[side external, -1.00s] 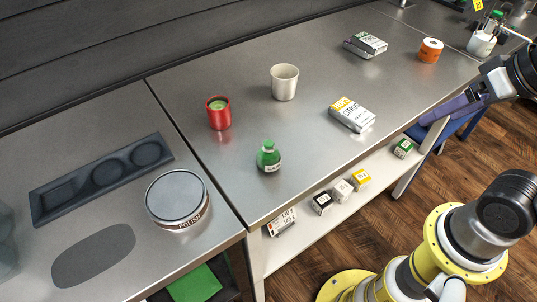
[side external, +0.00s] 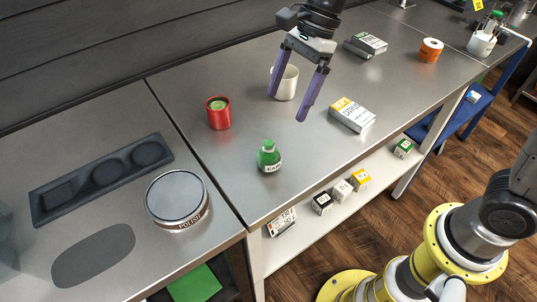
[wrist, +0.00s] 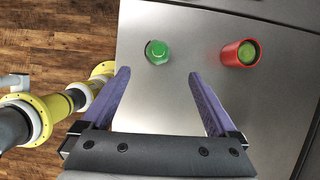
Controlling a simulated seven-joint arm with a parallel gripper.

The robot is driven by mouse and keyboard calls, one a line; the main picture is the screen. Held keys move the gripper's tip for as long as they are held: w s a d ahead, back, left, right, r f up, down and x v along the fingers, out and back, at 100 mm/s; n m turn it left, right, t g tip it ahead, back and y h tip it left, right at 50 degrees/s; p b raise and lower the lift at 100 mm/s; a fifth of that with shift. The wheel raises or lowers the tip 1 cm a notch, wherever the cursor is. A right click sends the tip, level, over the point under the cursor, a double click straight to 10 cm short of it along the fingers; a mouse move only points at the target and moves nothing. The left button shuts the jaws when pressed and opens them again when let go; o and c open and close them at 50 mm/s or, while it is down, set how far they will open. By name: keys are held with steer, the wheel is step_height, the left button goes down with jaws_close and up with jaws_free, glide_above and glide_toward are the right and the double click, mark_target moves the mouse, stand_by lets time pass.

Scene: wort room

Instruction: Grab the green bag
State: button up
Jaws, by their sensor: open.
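The green bag (side external: 268,156) is a small rounded green thing with a narrow top and a white label with dark letters. It stands upright on the metal table near its front left corner. In the wrist view the green bag (wrist: 157,52) shows from above, just beyond and between my fingertips. My gripper (side external: 287,107) is open and empty, with its purple fingers pointing down above the table, apart from the bag. In the wrist view my gripper (wrist: 158,73) has its fingers spread wide, with nothing between them.
A red can (side external: 219,114) with green inside stands behind and left of the bag. A pale cup (side external: 291,84) is partly hidden behind my fingers. A white-and-yellow box (side external: 351,114) lies to the right. A round tin (side external: 177,198) sits on the left table.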

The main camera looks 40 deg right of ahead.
mark_target(269, 152)
steer(key=x, duration=1.4)
steer(key=shift+s+d, duration=0.15)
steer(key=shift+d, duration=0.05)
steer(key=c, duration=1.4)
steer(key=shift+r, duration=0.15)
